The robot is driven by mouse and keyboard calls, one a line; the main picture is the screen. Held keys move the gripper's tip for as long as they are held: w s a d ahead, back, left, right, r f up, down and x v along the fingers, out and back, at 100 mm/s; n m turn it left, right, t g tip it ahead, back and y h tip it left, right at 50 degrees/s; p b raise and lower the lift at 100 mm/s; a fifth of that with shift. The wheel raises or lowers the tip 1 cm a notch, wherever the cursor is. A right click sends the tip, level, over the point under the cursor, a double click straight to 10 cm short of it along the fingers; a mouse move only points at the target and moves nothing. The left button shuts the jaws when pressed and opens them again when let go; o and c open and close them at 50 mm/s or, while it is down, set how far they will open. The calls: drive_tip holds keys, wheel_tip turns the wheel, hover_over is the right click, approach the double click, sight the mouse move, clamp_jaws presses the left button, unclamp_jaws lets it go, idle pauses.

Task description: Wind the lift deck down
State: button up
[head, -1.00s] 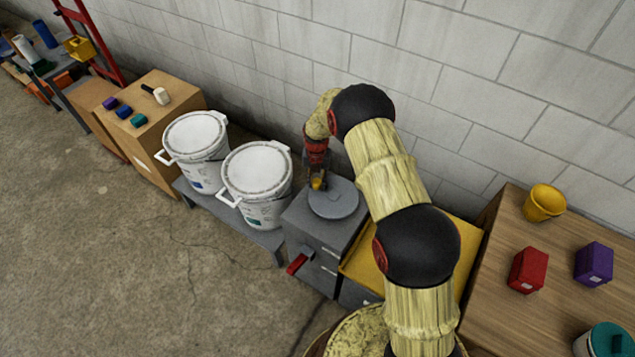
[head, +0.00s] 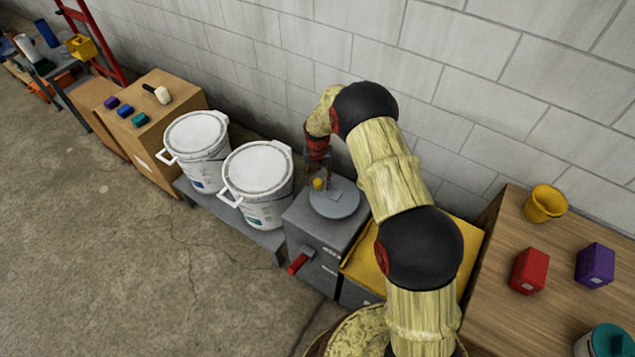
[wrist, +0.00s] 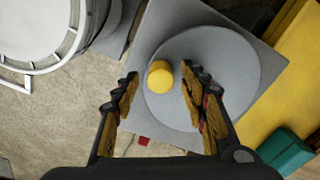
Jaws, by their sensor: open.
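A grey round wheel (head: 342,203) with a yellow knob (head: 319,184) near its rim lies flat on top of a grey cabinet (head: 296,217). A red handle (head: 298,264) sticks out of the cabinet's front. A yellow flat surface (head: 358,272), perhaps the lift deck, adjoins the cabinet on the right, partly hidden by my arm. My gripper (head: 318,170) is open above the knob. In the wrist view, the knob (wrist: 160,78) shows between the spread fingers of my gripper (wrist: 158,85), with a gap on each side.
Two white lidded buckets (head: 258,172) stand on a low grey bench (head: 266,241) left of the cabinet. A wooden table (head: 500,300) at right holds a yellow bucket (head: 545,203) and red and purple boxes. A block wall runs close behind. Bare floor lies at front left.

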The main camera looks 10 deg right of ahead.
wheel_tip(320, 180, up, 11)
drive_tip(key=shift+f, duration=0.15)
idle(0.6)
drive_tip(key=s+f+m+g, duration=0.1)
drive_tip(key=s+f+m, duration=0.1)
drive_tip(key=s+m, duration=0.65)
drive_tip(key=s+d+r+m+t, duration=0.1)
drive_tip(key=s+r+m+t, duration=0.2)
drive_tip(key=s+r+m, duration=0.9)
drive_tip(key=s+d+r+m+t, duration=0.1)
drive_tip(key=s+r+m+t, duration=0.2)
drive_tip(key=s+r+m, duration=0.9)
drive_tip(key=shift+s+d+r+t, duration=0.3)
drive_tip(key=shift+s+r, duration=2.6)
drive_tip(key=shift+r, duration=2.75)
